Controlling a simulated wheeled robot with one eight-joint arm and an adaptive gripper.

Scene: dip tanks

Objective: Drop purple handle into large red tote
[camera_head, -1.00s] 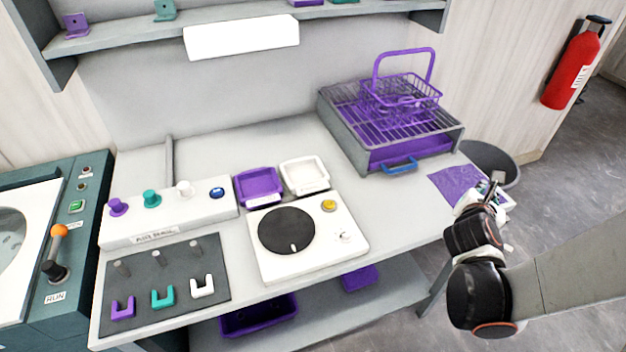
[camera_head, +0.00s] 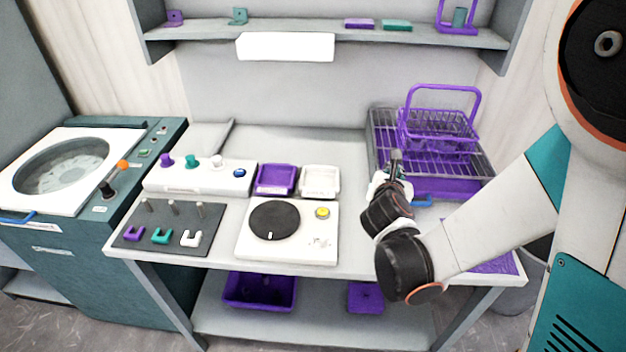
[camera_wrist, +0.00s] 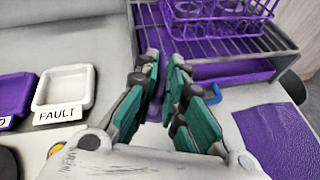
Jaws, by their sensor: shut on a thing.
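My gripper (camera_head: 396,160) is over the bench, in front of the purple-bottomed rack. In the wrist view its teal-padded fingers (camera_wrist: 167,85) are close together, with a narrow purple piece (camera_wrist: 157,98) between them. I take this piece to be the purple handle; the fingers hide most of it, so its shape is unclear. No large red tote shows in either view.
The rack (camera_head: 380,135) holds a purple wire basket (camera_head: 440,125). Two small trays, purple (camera_head: 276,180) and white (camera_head: 319,181), stand behind a white dial unit (camera_head: 288,248). A teal machine (camera_head: 90,245) is at left. A shelf (camera_head: 300,40) hangs above.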

